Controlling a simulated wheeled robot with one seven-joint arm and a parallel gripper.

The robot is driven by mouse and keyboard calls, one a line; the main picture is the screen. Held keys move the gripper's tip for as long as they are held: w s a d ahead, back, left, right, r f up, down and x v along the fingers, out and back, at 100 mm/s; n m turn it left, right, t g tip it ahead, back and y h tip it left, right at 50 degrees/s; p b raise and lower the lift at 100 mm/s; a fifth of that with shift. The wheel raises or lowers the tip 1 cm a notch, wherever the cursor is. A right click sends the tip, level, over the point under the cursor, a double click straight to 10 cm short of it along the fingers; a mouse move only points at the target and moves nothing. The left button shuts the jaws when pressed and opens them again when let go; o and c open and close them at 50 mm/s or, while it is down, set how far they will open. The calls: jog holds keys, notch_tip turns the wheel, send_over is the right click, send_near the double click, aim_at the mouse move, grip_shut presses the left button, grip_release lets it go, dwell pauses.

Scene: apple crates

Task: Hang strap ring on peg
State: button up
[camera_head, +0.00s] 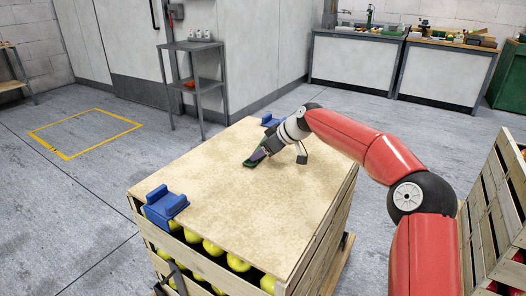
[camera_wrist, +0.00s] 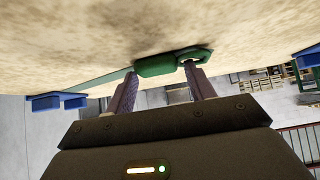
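A green strap end with a ring (camera_wrist: 197,54) and a thicker green block (camera_wrist: 155,67) lies at the wooden lid (camera_wrist: 80,40) in the wrist view. A thin green strap (camera_wrist: 105,80) runs left from the block. My gripper (camera_wrist: 158,80) has its two fingers apart, with the block between or just beyond the tips and the ring at the right fingertip. In the head view my gripper (camera_head: 250,161) is low over the middle of the crate's lid (camera_head: 220,200), and a dark green piece shows at its tip. I cannot make out a peg.
Blue corner pieces sit on the lid's near left (camera_head: 165,206) and far (camera_head: 270,120) edges. Yellow-green apples (camera_head: 237,262) fill the crate below. Another crate (camera_head: 492,205) stands at right.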

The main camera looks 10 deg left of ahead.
jog(key=o, duration=0.3)
jog(key=shift+o, duration=0.2)
jog(key=shift+f, duration=0.1)
jog(key=shift+f+b, duration=0.35)
jog(key=shift+b, duration=0.05)
jog(key=v, duration=0.8)
jog(key=shift+s+a+r, duration=0.15)
jog(key=shift+s+r, duration=0.05)
jog(key=s+d+h, duration=0.1)
jog(key=s, duration=0.2)
jog(key=s+d+m+h, duration=0.1)
jog(key=s, duration=0.2)
jog(key=s+h, duration=0.1)
jog(key=s, duration=0.2)
jog(key=shift+d+m+t+h, duration=0.3)
jog(key=shift+d+m+h, duration=0.1)
jog(key=s+d+f+m+t+h, duration=0.1)
jog(key=s+d+m, duration=0.5)
jog(key=s+d, duration=0.6)
jog(key=s+d+f+m+t+h, duration=0.1)
jog(key=s+d+f+m+h, duration=0.2)
jog(key=s+d, duration=0.9)
jog(key=s+f+m, duration=0.1)
jog(key=s+m, duration=0.2)
jog(key=s, duration=0.3)
jog(key=shift+s+f+h, duration=0.2)
jog(key=shift+s+h, duration=0.2)
jog(key=shift+o, duration=0.6)
jog(key=shift+d, duration=0.1)
